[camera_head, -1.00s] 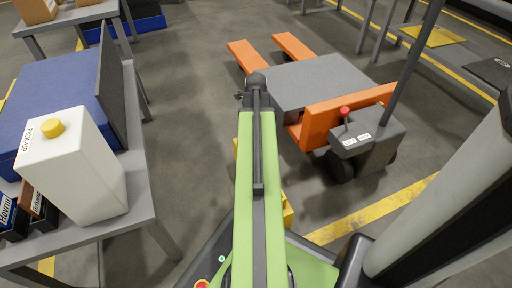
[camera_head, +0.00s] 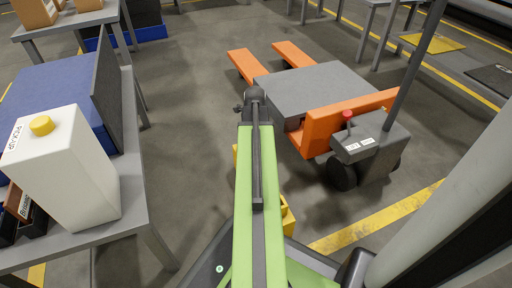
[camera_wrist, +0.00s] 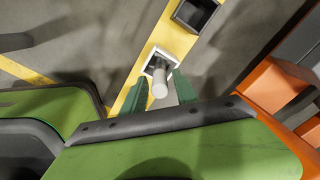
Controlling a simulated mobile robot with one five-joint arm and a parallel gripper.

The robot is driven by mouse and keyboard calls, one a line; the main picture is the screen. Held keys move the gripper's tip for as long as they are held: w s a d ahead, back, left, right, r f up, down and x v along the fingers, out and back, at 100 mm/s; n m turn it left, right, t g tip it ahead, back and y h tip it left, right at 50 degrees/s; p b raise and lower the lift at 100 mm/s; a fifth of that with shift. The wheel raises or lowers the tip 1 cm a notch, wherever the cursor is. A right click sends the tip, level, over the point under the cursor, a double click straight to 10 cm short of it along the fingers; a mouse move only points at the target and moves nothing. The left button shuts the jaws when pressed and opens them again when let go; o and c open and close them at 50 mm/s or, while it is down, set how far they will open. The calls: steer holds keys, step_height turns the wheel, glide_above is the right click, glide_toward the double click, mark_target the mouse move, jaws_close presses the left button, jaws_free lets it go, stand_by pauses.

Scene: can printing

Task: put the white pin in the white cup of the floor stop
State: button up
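The white pin (camera_wrist: 160,88) shows in the wrist view with its near end toward the camera. Its far part overlaps the square white cup (camera_wrist: 149,66) on the yellow floor stop (camera_wrist: 178,37); whether it is fully seated I cannot tell. My gripper (camera_wrist: 160,76) has its two green fingers on either side of the pin, with a visible gap on each side. In the head view my arm hides most of the yellow floor stop (camera_head: 287,216); the pin and cup are not visible there.
A dark square cup (camera_wrist: 195,13) sits farther along the stop. An orange and grey pallet truck (camera_head: 325,100) stands to the right.

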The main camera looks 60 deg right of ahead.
steer(key=shift+o, duration=0.2)
step_height(320, 180, up, 12)
steer(key=p, duration=1.2)
steer(key=shift+r, duration=0.2)
